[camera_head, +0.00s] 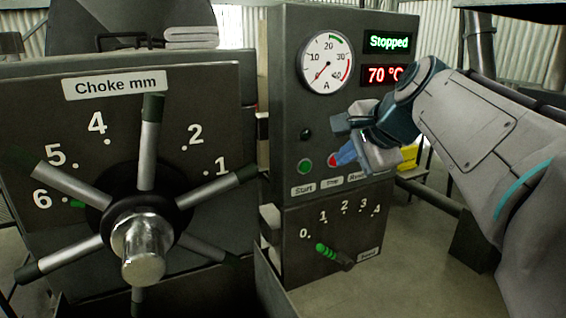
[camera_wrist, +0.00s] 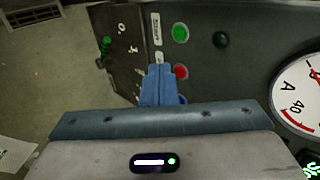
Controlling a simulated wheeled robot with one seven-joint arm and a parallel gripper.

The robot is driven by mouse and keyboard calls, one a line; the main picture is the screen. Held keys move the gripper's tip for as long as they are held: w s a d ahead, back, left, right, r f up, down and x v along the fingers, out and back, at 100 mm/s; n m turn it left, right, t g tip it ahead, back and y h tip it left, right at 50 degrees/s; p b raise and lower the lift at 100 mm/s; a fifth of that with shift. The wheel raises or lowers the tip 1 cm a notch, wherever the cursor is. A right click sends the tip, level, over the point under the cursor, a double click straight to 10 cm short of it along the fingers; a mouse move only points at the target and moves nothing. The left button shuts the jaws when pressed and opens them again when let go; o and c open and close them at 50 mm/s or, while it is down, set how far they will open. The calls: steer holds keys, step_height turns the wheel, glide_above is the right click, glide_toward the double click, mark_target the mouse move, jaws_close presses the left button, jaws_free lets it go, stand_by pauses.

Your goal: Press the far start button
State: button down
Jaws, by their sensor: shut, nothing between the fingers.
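The green start button (camera_head: 305,165) sits on the dark control cabinet (camera_head: 284,90), above a label reading "Start". The red button (camera_head: 333,161) is just to its right, partly covered by my gripper. My gripper (camera_head: 345,154) is shut and empty, its blue fingertips in front of the panel beside the red button. In the wrist view, the green button (camera_wrist: 180,33) lies up and right of my fingertips (camera_wrist: 160,70), clear of them. The red button (camera_wrist: 181,72) is right beside the fingers. I cannot tell whether they touch the panel. The display (camera_head: 389,42) reads "Stopped".
A large spoked choke handwheel (camera_head: 143,245) stands in front at left. A round gauge (camera_head: 326,63) and a "70 °C" display (camera_head: 384,75) are higher up.

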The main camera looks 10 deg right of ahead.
steer(key=p, duration=0.2)
glide_toward(306, 166)
step_height(306, 166, down, 5)
steer(key=w+a, duration=0.1)
steer(key=w, duration=0.1)
steer(key=shift+w+a+f, duration=0.1)
steer(key=shift+w+a, duration=0.05)
steer(key=shift+w, duration=0.35)
steer(key=shift+w+a+f, duration=0.1)
steer(key=shift+w+f, duration=0.05)
steer(key=shift+w, duration=0.4)
steer(key=shift+w+a+r+p, duration=0.15)
steer(key=shift+w+a+p, duration=0.05)
steer(key=shift+w+p, duration=0.4)
steer(key=shift+r, duration=0.1)
steer(key=shift+s, duration=0.15)
